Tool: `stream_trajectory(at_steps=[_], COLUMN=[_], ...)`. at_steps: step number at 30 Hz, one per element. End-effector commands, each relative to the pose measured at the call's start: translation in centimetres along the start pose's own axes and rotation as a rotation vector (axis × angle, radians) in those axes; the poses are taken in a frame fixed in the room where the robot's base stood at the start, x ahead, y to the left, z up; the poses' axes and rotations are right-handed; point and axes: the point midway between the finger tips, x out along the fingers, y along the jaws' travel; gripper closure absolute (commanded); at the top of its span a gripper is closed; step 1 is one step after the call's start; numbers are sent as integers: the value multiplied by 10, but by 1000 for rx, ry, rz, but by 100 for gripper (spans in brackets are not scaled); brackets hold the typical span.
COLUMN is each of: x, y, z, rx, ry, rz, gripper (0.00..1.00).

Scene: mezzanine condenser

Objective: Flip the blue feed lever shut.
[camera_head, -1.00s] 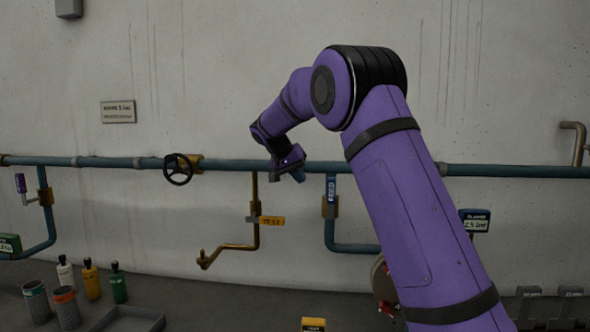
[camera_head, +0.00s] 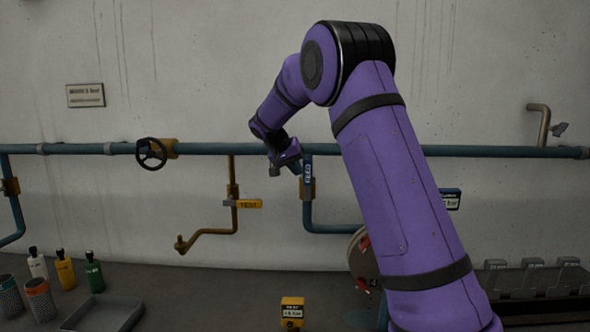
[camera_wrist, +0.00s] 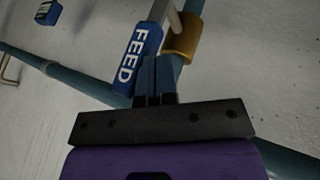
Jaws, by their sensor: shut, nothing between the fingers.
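The blue feed lever (camera_head: 308,173) stands upright in front of the short pipe dropping from the main pipe, at its brass valve (camera_head: 307,190). In the wrist view its blue handle (camera_wrist: 138,58), marked FEED, is beside the fingertips, with the brass valve (camera_wrist: 181,38) just past them. My gripper (camera_head: 292,165) is at the left of the lever's handle, just below the main pipe. In the wrist view my gripper (camera_wrist: 154,66) is shut and empty, its tips very near the handle. I cannot tell whether they touch it.
The main blue pipe (camera_head: 220,149) runs along the wall. A yellow-tagged lever (camera_head: 248,204) on a brass pipe (camera_head: 232,175) is left of the feed lever, and a black handwheel (camera_head: 151,153) is further left. Bottles, cups and a grey tray (camera_head: 103,314) stand lower left.

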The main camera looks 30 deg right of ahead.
Motion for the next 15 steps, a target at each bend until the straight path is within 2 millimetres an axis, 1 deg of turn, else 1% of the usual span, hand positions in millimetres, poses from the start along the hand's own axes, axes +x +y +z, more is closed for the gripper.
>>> stream_trajectory(at_steps=[15], x=[2], y=[9], z=[-1], rx=[32], ry=[-16], rz=[-70], gripper=[100])
